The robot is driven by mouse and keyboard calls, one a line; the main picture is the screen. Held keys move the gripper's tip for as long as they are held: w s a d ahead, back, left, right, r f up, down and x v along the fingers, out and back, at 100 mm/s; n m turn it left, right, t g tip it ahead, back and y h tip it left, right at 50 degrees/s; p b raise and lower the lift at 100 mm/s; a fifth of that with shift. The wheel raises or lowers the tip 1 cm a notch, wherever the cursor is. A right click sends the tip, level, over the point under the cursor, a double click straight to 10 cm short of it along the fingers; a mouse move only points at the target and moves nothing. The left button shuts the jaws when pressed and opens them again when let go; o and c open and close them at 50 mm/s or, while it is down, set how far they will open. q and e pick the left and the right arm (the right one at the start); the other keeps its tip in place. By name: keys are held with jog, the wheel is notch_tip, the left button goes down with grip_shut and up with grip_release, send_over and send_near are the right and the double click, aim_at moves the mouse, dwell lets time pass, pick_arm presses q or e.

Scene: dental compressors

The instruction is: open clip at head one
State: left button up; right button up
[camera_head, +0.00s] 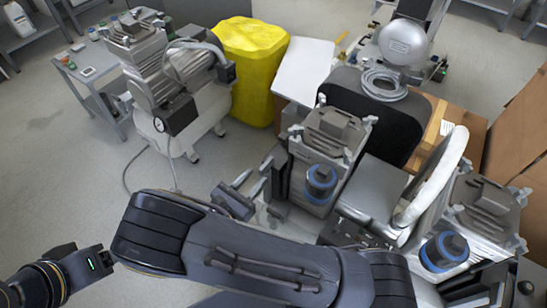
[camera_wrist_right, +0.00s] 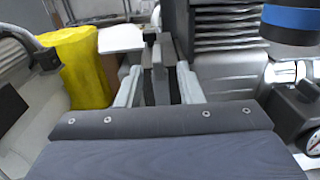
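The middle compressor head (camera_head: 330,130) is a grey finned unit with a blue-banded cylinder (camera_head: 321,180) on its front. Light grey clips (camera_head: 295,131) sit at its top corners; I cannot tell which are open or closed. In the right wrist view the gripper (camera_wrist_right: 159,60) points forward beside the dark fins (camera_wrist_right: 225,28). My left gripper (camera_head: 103,258) is at the lower left, far from the heads; its fingers are unclear.
Another head with a blue-banded cylinder (camera_head: 444,250) stands at the right. Cardboard boxes (camera_head: 510,125) stand at the right. Floor at the left is clear.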

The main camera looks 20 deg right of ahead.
aim_at(272, 157)
jog(key=shift+w+f, duration=0.15)
jog(key=shift+w, duration=0.1)
jog(key=b+x, duration=0.1)
jog(key=x, duration=0.7)
jog(key=shift+w+d, duration=0.1)
jog(key=shift+c, duration=0.2)
grip_shut()
